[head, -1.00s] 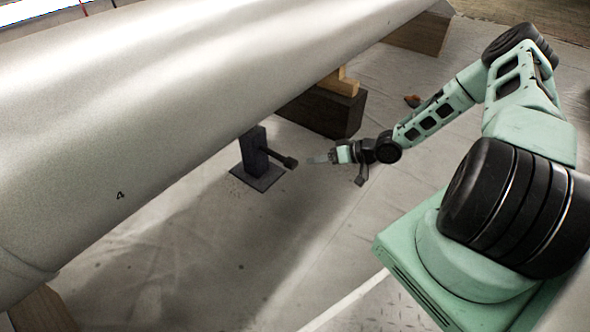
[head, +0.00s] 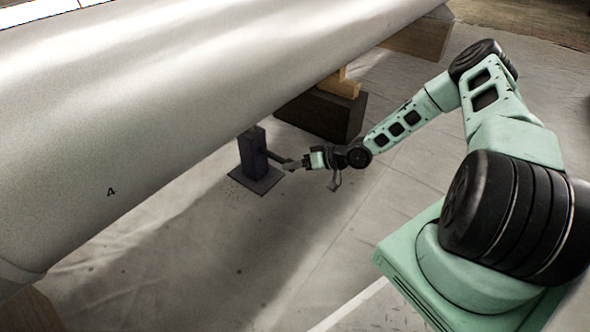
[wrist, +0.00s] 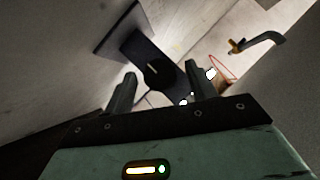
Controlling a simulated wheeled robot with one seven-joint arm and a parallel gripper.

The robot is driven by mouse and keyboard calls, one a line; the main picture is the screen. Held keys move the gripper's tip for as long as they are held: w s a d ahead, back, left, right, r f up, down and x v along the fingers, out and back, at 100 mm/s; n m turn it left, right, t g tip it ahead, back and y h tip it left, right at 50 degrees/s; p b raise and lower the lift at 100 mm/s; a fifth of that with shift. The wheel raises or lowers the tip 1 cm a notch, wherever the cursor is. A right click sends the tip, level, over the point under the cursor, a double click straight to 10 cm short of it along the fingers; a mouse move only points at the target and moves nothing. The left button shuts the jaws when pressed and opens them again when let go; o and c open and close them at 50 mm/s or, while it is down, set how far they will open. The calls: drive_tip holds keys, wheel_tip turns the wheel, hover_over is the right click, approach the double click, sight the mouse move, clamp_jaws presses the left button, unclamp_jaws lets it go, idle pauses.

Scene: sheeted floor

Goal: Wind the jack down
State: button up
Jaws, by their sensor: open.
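The jack (head: 252,152) is a dark upright post on a square base plate (head: 262,184), standing on the floor under the large pale cylinder (head: 190,95). Its short crank handle (head: 273,156) sticks out to the right. My gripper (head: 291,165) is open, with its fingertips at the handle's outer end. In the wrist view my two fingers (wrist: 161,84) stand apart, and the handle's round dark end (wrist: 159,73) shows between them with the jack's post (wrist: 140,48) behind it. I cannot tell whether the fingers touch the handle.
A dark block (head: 322,114) with a wooden piece (head: 340,84) stands under the cylinder just behind the jack. Another wooden block (head: 420,38) supports it farther back. The sheeted floor (head: 215,255) in front of the jack is clear.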

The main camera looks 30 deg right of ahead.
drive_tip(key=c, duration=0.9)
drive_tip(key=n+t+h+p, duration=0.1)
drive_tip(key=n+h+p, duration=0.1)
drive_tip(key=p, duration=0.3)
drive_tip(key=n+t+h+p, duration=0.1)
drive_tip(key=n+h+p, duration=0.2)
drive_tip(key=p, duration=0.3)
drive_tip(key=a+n+t+h+p, duration=0.1)
drive_tip(key=n+h+p, duration=0.1)
drive_tip(key=p, duration=0.3)
drive_tip(key=shift+s+n+h+p, duration=0.2)
drive_tip(key=shift+n+h+p, duration=0.1)
drive_tip(key=shift+h, duration=0.5)
drive_tip(key=shift+c, duration=0.2)
drive_tip(key=o, duration=0.9)
drive_tip(key=shift+o, duration=0.2)
